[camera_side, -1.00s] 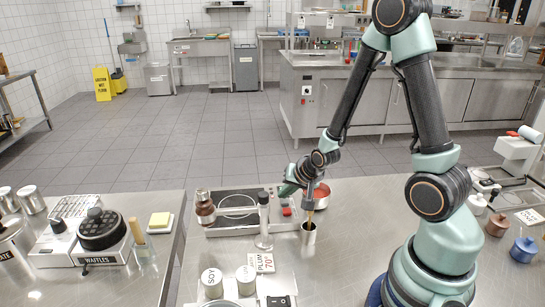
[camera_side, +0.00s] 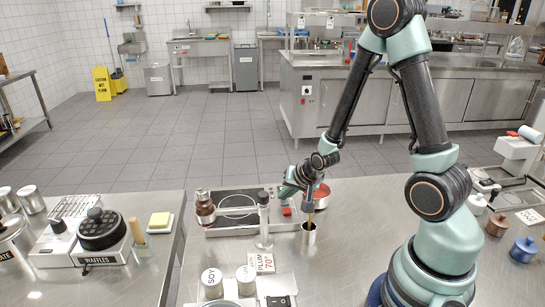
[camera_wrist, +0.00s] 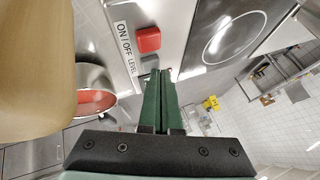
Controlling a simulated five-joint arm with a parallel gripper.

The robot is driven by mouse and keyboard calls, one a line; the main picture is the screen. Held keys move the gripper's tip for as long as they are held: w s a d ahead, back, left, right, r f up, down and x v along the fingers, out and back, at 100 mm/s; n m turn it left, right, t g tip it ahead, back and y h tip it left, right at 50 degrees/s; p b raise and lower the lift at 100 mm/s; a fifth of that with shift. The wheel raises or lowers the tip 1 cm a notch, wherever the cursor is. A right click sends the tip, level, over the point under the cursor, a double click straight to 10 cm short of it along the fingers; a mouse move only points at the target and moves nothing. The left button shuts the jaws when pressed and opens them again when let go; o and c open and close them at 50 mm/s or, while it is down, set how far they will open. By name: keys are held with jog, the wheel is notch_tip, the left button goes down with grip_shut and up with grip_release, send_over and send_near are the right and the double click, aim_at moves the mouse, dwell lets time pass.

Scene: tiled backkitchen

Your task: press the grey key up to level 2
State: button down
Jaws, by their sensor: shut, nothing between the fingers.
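The grey key (camera_wrist: 150,62) shows in the wrist view below the red key (camera_wrist: 147,40), on the cooker's control strip by the "ON/OFF LEVEL" label (camera_wrist: 124,46). My gripper (camera_wrist: 158,74) is shut and empty, its green fingertips just beside the grey key and partly covering it. I cannot tell whether they touch. In the side view, the cooker (camera_side: 218,228) has its red key (camera_side: 287,211) at the right end, under my gripper; the grey key is not clear there. The level shown cannot be read.
A metal cup (camera_side: 309,236) with a wooden utensil is close by; a tan shape fills the wrist view's left. A brown bottle (camera_side: 205,210) and a glass-like stand (camera_side: 264,222) are at the cooker's front.

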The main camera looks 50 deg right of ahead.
aim_at(285, 203)
jog(key=shift+f, duration=0.15)
dwell(0.4)
jog(key=shift+r, duration=0.9)
jog(key=shift+r, duration=2.5)
jog(key=shift+a+r, duration=0.1)
jog(key=s+a+r+n+y, duration=0.1)
jog(key=s+a+r+n, duration=0.4)
jog(key=r, duration=0.2)
jog(key=s+a+r+n+g+y, duration=0.1)
jog(key=s+a+r+n, duration=0.3)
jog(key=a+r+n, duration=0.2)
jog(key=shift+s+r+g, duration=0.3)
jog(key=shift+s+r, duration=0.05)
jog(key=shift+r, duration=0.4)
